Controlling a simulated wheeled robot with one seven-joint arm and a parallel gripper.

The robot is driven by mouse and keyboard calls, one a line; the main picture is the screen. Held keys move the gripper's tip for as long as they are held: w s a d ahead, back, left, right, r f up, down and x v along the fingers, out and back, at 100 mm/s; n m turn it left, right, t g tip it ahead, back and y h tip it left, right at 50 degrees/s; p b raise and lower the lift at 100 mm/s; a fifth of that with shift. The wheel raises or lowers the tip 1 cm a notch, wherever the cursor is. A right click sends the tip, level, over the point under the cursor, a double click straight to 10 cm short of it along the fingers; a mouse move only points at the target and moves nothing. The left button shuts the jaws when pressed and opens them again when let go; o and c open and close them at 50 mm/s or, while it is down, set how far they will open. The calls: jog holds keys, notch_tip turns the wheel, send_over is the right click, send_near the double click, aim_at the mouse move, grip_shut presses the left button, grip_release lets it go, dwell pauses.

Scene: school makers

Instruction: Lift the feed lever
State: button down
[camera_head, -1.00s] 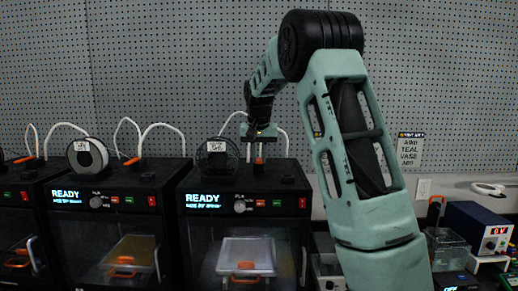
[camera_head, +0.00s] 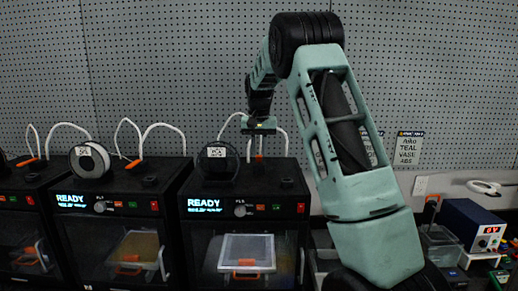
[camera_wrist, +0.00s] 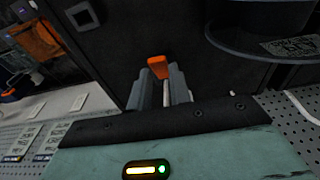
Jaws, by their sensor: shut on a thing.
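The feed lever (camera_wrist: 157,67) is a small orange tab. In the wrist view it shows between and just beyond the two grey fingers of my gripper (camera_wrist: 164,82), which are shut on it. In the head view my gripper (camera_head: 259,131) hangs over the top rear of the black printer (camera_head: 247,197) at right centre, whose display reads READY.
A dark spool (camera_head: 219,160) stands close left of my gripper. White tubes (camera_head: 164,130) arch behind the printers. A power supply (camera_head: 474,225) is at far right. The pegboard is close behind.

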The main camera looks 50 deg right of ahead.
jog(key=shift+w+d+r, duration=0.1)
jog(key=shift+d, duration=0.15)
jog(key=c, duration=1.3)
grip_release()
jog(key=shift+w+d, duration=0.1)
jog(key=r, duration=0.5)
jog(key=s+a+r+b, duration=0.1)
jog(key=r, duration=0.5)
jog(key=a+r+b, duration=0.1)
jog(key=r, duration=0.5)
jog(key=shift+s, duration=0.4)
jog(key=shift+a, duration=0.1)
